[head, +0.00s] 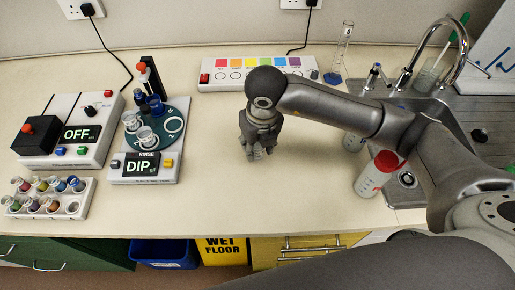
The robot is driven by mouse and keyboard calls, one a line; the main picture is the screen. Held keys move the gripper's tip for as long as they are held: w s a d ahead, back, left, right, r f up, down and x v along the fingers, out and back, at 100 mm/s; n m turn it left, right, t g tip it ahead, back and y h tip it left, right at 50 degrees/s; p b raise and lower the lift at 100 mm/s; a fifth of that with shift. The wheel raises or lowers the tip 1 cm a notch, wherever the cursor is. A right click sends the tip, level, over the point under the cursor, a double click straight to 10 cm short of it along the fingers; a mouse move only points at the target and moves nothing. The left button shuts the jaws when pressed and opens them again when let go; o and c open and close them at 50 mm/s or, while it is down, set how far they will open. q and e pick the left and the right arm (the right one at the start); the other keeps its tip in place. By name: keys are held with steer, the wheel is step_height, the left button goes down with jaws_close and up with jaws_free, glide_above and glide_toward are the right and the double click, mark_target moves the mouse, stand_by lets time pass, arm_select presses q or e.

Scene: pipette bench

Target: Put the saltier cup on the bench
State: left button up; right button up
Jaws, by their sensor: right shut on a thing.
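The station's display (141,164) reads DIP. I cannot tell from sight which cup is saltier. My right gripper (258,153) points down over the bare middle of the bench (215,185), to the right of the station. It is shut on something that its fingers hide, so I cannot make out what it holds. My left gripper is not in view.
A device reading OFF (82,132) and a rack of coloured vials (48,205) are at the left. A colour strip box (225,82) lies at the back. A red-capped bottle (372,178) stands beside the sink (405,190), under my right arm.

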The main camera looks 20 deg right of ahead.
mark_target(258, 152)
step_height(258, 152, down, 2)
steer(key=shift+f+p, duration=0.15)
steer(key=shift+p, duration=0.55)
steer(key=shift+d+f, duration=0.1)
steer(key=shift+f, duration=0.2)
steer(key=shift+f, duration=0.1)
steer(key=shift+f+b, duration=0.15)
steer(key=shift+b, duration=0.15)
steer(key=o, duration=1)
steer(key=shift+c, duration=0.2)
